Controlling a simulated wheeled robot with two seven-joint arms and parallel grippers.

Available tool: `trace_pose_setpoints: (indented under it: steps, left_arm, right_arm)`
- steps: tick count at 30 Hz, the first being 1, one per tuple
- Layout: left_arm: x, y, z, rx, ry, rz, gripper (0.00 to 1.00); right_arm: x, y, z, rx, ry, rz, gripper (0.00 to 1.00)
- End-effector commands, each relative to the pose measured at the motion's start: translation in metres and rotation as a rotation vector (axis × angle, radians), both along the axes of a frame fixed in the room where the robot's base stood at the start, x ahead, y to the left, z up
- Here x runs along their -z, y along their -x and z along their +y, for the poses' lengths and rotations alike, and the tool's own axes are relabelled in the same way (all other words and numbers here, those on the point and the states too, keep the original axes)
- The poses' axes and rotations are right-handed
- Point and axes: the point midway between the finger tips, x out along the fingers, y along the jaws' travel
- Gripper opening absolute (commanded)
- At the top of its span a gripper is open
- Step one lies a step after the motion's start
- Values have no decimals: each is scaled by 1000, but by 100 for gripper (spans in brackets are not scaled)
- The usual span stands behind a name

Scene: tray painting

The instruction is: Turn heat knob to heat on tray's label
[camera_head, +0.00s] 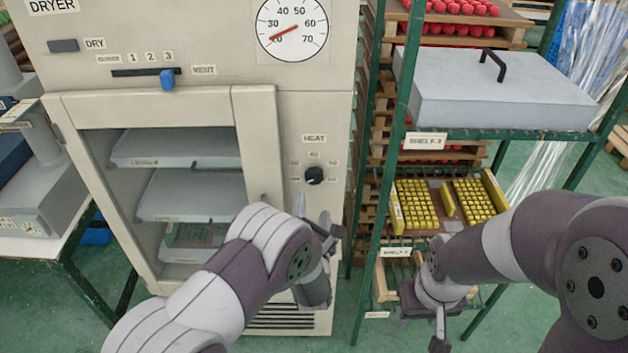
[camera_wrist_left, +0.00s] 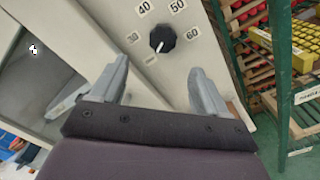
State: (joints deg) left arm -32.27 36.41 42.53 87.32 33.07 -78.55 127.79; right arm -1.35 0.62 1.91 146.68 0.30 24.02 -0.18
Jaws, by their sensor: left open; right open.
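The black heat knob (camera_head: 314,175) is on the dryer's front panel under the HEAT label (camera_head: 314,138). In the left wrist view the knob (camera_wrist_left: 162,39) has a white pointer mark aimed down-left, away from the printed 40, 50 and 60. My left gripper (camera_head: 313,212) is open below the knob in the head view, with its fingers (camera_wrist_left: 158,78) apart and empty. Trays sit inside the dryer; the top tray (camera_head: 190,143) carries a small label (camera_head: 145,162) too small to read. My right gripper (camera_head: 437,325) is low at the shelf rack, its fingers partly cut off by the frame.
The dryer's door frame and handle (camera_head: 268,202) are left of the knob. A blue slider (camera_head: 168,79) and a dial gauge (camera_head: 292,27) are above. A green rack (camera_head: 400,120) stands close on the right, holding a grey lidded tray (camera_head: 490,95) and yellow blocks (camera_head: 415,205).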

Motion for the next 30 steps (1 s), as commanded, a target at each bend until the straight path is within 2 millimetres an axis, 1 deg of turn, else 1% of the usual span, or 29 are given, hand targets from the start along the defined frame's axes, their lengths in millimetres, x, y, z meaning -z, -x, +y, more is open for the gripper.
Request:
trace_pose_setpoints:
  steps: [1, 6, 10, 12, 15, 23, 24, 26, 27, 29, 30]
  left_arm:
    - [-5, -12, 1, -3, -1, 0, 75]
    - [-5, -58, 1, -3, -2, 1, 75]
    - [-3, -83, 1, -1, -3, 1, 75]
    - [-2, -92, 0, -1, -3, 1, 75]
    - [-2, -99, 0, 0, -3, 1, 75]
    - [0, -102, 0, 1, -4, 2, 75]
    - [0, -102, 0, 1, -4, 2, 72]
    - [0, -102, 0, 1, -4, 2, 52]
    - [0, -102, 0, 1, -4, 2, 39]
    - [0, -102, 0, 1, -4, 2, 20]
    - [0, -102, 0, 1, -4, 2, 19]
  right_arm:
    - [-10, 0, 0, 0, 0, 0, 49]
    - [-26, 0, 0, 0, 0, 0, 49]
    - [-33, 0, 0, 0, 0, 0, 49]
    - [-35, 0, 0, 0, 0, 0, 49]
    - [-36, 0, 0, 0, 0, 0, 49]
    - [-36, 0, 0, 0, 0, 0, 49]
    - [-36, 0, 0, 0, 0, 0, 49]
    - [-36, 0, 0, 0, 0, 0, 49]
    - [-36, 0, 0, 0, 0, 0, 49]
    - [-36, 0, 0, 0, 0, 0, 49]
    - [-36, 0, 0, 0, 0, 0, 49]
